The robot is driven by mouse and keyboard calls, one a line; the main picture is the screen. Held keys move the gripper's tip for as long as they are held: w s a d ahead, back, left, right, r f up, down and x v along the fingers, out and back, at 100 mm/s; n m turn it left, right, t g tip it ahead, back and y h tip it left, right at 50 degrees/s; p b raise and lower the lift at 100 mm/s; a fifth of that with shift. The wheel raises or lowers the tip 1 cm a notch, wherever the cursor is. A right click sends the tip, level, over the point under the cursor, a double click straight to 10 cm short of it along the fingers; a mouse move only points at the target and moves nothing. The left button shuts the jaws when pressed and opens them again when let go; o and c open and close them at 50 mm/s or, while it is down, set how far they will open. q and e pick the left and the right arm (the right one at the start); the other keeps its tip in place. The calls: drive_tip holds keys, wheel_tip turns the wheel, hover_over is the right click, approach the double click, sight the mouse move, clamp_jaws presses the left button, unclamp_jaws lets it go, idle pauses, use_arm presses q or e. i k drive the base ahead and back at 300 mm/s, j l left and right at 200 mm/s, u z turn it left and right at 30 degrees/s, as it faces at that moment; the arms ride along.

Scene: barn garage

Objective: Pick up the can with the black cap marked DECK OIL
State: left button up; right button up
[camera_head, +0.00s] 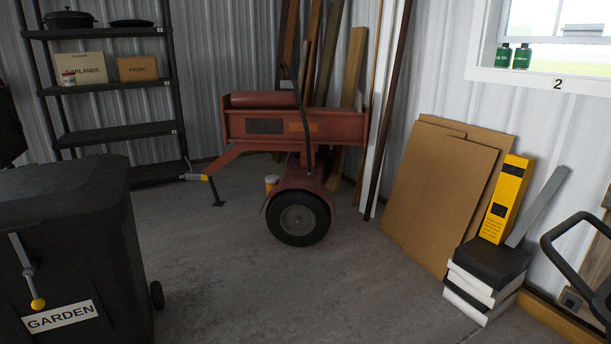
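Two small green cans with black caps stand side by side on the window sill at the upper right: a left can (503,55) and a right can (522,56). Both are upright and a small gap separates them. Each has pale lettering on its front. The lettering is too small to read surely, though the lower word looks like OIL on the left one. I cannot tell which is marked DECK OIL. Neither of my grippers is in view.
The white sill (540,80) bears a "2". Below it are cardboard sheets (440,190), a yellow box (507,198) on a stack and a black tubular handle (560,250). A red trailer (340,125) stands mid-room; a GARDEN bin (70,230) is left. The middle floor is clear.

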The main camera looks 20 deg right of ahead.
sight(503, 55)
drive_tip(key=i+l+z, duration=0.3)
drive_tip(key=i, duration=0.45)
drive_tip(key=i+j+z, duration=0.1)
drive_tip(key=i+z, duration=0.25)
drive_tip(key=i, duration=0.4)
drive_tip(key=i+j+z, duration=0.1)
drive_tip(key=i+z, duration=0.4)
drive_tip(key=i+j+z, duration=0.3)
drive_tip(key=i+z, duration=0.15)
drive_tip(key=i+j+z, duration=0.7)
drive_tip(key=j+z, duration=0.3)
drive_tip(key=i+j+z, duration=0.15)
drive_tip(key=j+z, duration=0.3)
drive_tip(key=j, duration=0.25)
drive_tip(key=l+u, duration=0.5)
drive_tip(key=l, duration=2.5)
drive_tip(key=k, duration=0.1)
